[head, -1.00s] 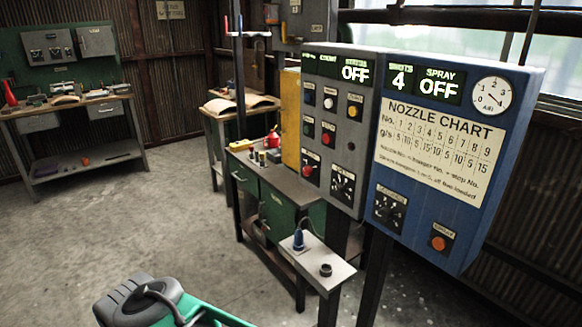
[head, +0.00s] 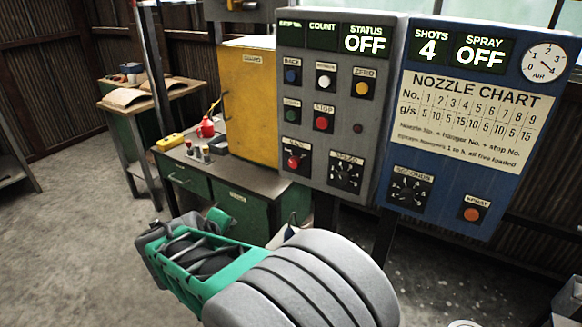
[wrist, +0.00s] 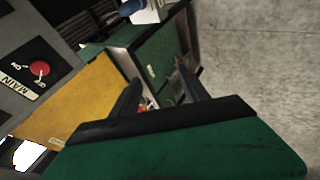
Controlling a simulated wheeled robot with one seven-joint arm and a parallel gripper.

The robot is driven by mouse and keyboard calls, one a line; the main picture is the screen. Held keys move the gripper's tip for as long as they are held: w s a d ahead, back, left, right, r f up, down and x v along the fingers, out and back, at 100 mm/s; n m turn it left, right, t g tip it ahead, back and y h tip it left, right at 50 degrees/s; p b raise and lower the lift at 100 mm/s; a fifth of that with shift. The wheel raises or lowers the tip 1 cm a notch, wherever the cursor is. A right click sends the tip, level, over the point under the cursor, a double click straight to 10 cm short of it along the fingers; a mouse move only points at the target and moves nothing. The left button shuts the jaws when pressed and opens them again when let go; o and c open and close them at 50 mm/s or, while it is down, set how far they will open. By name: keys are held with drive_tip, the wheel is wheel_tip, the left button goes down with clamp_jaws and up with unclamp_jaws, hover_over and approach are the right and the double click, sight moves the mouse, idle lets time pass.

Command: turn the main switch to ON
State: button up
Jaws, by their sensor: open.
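The main switch (head: 293,162) is a red knob on a dark plate at the lower left of the grey control panel (head: 318,200). The panel's status display (head: 365,39) reads OFF. The wrist view also shows the red switch knob (wrist: 39,68) near the left edge, with its MAIN label tilted. My gripper (wrist: 158,75) shows in the wrist view with two dark fingers apart and nothing between them. The switch is to the left of the fingers, not touched. In the head view my green and grey arm is below the panel; the fingertips cannot be made out there.
A blue panel (head: 440,195) with a nozzle chart adjoins the grey panel on the right. A yellow cabinet (head: 250,100) and a green workbench (head: 200,205) with small items stand behind on the left. Open floor lies at left.

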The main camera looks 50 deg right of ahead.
drive_tip(key=s+d+r+n+h, duration=0.15)
drive_tip(key=d+h, duration=0.35)
drive_tip(key=d, duration=0.6)
drive_tip(key=n+g+h, duration=0.2)
drive_tip(key=n+h, duration=0.3)
drive_tip(key=n, duration=0.1)
approach(293, 165)
drive_tip(key=d, duration=0.3)
drive_tip(key=w+d, duration=0.1)
drive_tip(key=d, duration=0.4)
drive_tip(key=shift+w+d+p, duration=0.2)
drive_tip(key=shift+d+p, duration=0.05)
drive_tip(key=shift+p, duration=0.1)
clamp_jaws()
